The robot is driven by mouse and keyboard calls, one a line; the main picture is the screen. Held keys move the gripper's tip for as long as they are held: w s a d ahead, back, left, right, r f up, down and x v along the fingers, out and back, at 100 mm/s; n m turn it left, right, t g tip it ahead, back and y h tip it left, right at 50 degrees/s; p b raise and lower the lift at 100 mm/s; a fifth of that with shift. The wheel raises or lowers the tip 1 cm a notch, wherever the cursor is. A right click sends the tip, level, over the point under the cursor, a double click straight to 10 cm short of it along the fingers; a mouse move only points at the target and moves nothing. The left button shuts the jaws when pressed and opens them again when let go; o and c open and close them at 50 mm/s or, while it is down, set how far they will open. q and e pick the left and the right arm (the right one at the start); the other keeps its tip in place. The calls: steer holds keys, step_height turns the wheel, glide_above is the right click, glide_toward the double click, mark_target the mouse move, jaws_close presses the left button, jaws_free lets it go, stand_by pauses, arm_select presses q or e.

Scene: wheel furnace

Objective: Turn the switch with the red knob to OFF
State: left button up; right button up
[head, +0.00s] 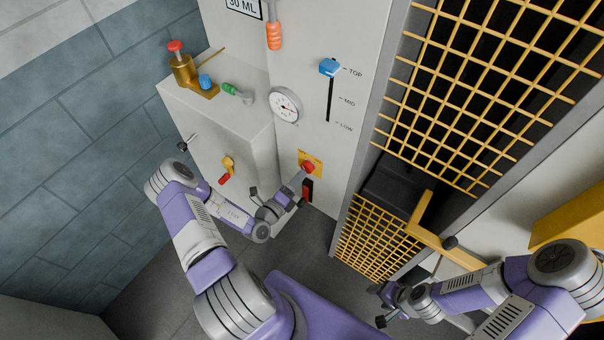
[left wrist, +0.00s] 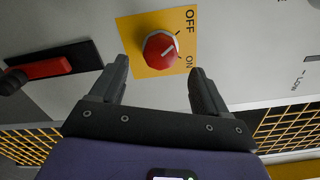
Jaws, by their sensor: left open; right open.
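The red knob (head: 308,168) sits on a yellow plate (head: 317,158) low on the light grey cabinet front. In the left wrist view the red knob (left wrist: 158,52) has a white mark, and the plate carries OFF and ON labels; which label the mark points at is hard to tell. My left gripper (head: 299,181) is open just in front of the knob. In the left wrist view its fingers (left wrist: 159,68) stand apart on either side of the knob, with no clear contact. My right gripper (head: 379,304) is open and empty near the lower yellow grille.
A red-handled switch (head: 307,188) sits in a black slot beside the knob; it also shows in the left wrist view (left wrist: 48,68). A blue slider (head: 330,67) and a gauge (head: 286,104) are above. A yellow grille (head: 375,240) and yellow handle bar (head: 424,212) are to the right.

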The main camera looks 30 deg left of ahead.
arm_select(q)
steer(key=shift+s+a, duration=0.15)
steer(key=shift+s, duration=1.55)
steer(key=s+d+r+m+g+h, duration=0.1)
steer(key=s+d+m+g+h, duration=0.2)
steer(key=d+m+g+h, duration=0.5)
steer(key=s+d+m+g+h, duration=0.1)
steer(key=s+d+m+h, duration=0.25)
steer(key=d+m, duration=0.6)
steer(key=s+d+f+m+g+y, duration=0.2)
steer(key=s+f+m+g+y, duration=0.1)
steer(key=s+m+g, duration=0.5)
steer(key=s+d+f+m+g+y, duration=0.2)
steer(key=s+d+f+m+g, duration=0.25)
steer(key=m, duration=0.55)
steer(key=w+a+m+t+y, duration=0.1)
steer(key=m, duration=0.2)
steer(key=w+a+m+t+y, duration=0.1)
steer(key=w+m, duration=0.1)
steer(key=m, duration=0.2)
steer(key=w+a+m+t+y, duration=0.1)
steer(key=m+t+y, duration=0.1)
steer(key=m, duration=0.2)
steer(key=shift+w+a, duration=0.2)
steer(key=shift+w, duration=0.15)
